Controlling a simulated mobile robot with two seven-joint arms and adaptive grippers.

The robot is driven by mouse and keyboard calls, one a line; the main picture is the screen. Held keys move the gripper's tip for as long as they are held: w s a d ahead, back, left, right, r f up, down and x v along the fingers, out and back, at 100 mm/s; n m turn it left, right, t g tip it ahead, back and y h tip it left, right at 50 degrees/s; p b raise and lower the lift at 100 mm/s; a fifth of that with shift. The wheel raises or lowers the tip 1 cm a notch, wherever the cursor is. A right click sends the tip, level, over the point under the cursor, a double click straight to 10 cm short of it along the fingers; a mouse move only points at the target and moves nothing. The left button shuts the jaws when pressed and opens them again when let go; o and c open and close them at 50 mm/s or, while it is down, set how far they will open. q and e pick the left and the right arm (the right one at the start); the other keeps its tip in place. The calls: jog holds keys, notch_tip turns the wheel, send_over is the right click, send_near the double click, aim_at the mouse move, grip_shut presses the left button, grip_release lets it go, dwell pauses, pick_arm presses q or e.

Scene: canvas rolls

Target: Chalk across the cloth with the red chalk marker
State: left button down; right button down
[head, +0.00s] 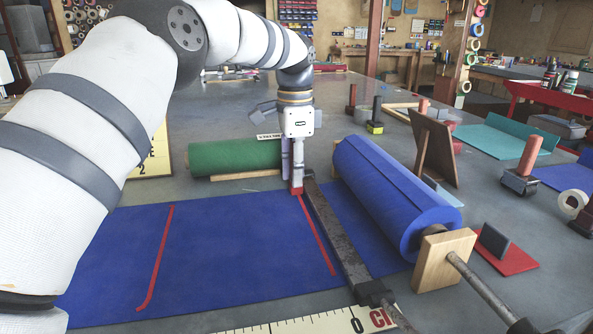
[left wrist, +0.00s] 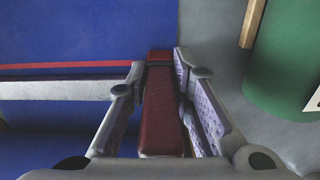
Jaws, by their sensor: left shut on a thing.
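My left gripper (head: 293,164) points down at the far edge of the blue cloth (head: 225,235) and is shut on the red chalk marker (head: 296,191). In the left wrist view the marker (left wrist: 162,112) is a dark red block between the two fingers. A red chalk line (head: 318,238) runs across the cloth along the left side of a metal straightedge (head: 345,245), from near the marker toward the front. Another red line (head: 157,255) with a bent near end lies farther left. Whether the marker touches the cloth cannot be told. My right gripper is not in view.
A thick blue roll (head: 390,195) with a wooden end block (head: 443,260) lies right of the straightedge. A green roll (head: 235,158) lies just behind the cloth, left of my gripper. A ruler strip (head: 315,322) runs along the front. An upright brown board (head: 432,150) stands at right.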

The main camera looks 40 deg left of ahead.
aim_at(291, 150)
pick_arm(q)
jog(key=shift+s+a+r+p, duration=0.35)
jog(key=shift+r+p, duration=0.05)
jog(key=shift+r, duration=3.6)
jog(key=shift+f, duration=0.1)
